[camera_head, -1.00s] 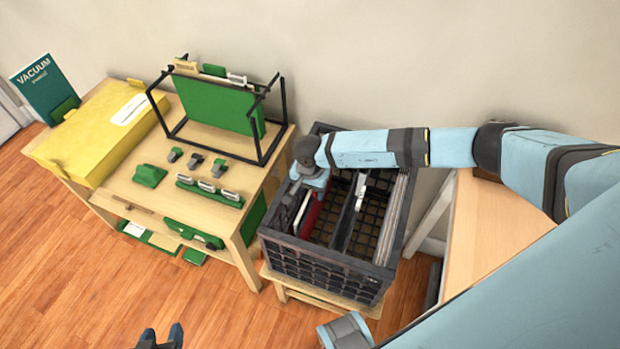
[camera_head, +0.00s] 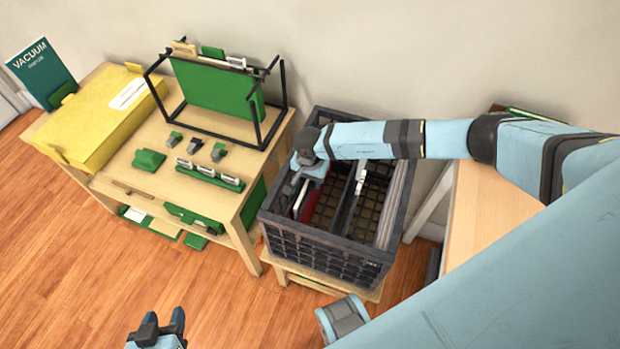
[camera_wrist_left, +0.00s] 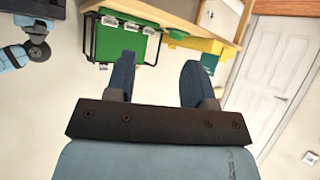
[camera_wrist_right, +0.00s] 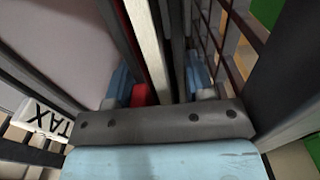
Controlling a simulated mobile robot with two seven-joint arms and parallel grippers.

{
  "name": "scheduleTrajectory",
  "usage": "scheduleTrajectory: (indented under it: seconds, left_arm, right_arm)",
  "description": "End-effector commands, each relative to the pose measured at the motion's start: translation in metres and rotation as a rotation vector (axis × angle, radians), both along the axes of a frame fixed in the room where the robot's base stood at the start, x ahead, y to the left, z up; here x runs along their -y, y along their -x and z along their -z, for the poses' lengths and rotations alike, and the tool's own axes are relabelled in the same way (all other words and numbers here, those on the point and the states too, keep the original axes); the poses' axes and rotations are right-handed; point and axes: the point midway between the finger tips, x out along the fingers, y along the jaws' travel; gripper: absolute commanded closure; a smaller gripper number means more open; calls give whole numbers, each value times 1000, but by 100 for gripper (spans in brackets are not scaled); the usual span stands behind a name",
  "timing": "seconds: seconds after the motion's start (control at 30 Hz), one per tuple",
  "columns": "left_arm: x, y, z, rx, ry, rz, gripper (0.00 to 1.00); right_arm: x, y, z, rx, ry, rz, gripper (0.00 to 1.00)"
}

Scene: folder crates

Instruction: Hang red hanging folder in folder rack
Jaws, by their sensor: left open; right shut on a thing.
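The red hanging folder (camera_head: 306,200) stands in the dark crate (camera_head: 322,252), at its left side; only a strip of red shows. Red also shows in the right wrist view (camera_wrist_right: 138,94) between the fingers. My right gripper (camera_head: 300,186) reaches into the crate from above and is shut on the red folder. The folder rack (camera_head: 283,90) is a black wire frame on the wooden table, with a green folder (camera_head: 215,88) hanging in it. My left gripper (camera_head: 163,318) is open and empty over the floor at the bottom; its fingers show apart in the left wrist view (camera_wrist_left: 158,75).
The crate stands on a low wooden stand (camera_head: 350,292), with a grey divider (camera_head: 347,200) inside. A yellow box (camera_head: 95,120) and several small green and grey office items lie on the table (camera_head: 225,165). Another wooden surface (camera_head: 490,215) is at the right.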

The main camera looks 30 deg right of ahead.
Motion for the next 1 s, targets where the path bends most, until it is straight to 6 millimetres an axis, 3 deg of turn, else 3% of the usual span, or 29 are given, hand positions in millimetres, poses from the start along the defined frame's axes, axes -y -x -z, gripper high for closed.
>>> scheduleTrajectory:
  seconds: [1.0]
  left_arm:
    - [-3, 3, -32, -55, 21, -31, 51]
  right_arm:
    - [0, 0, -102, 1, 0, 0, 81]
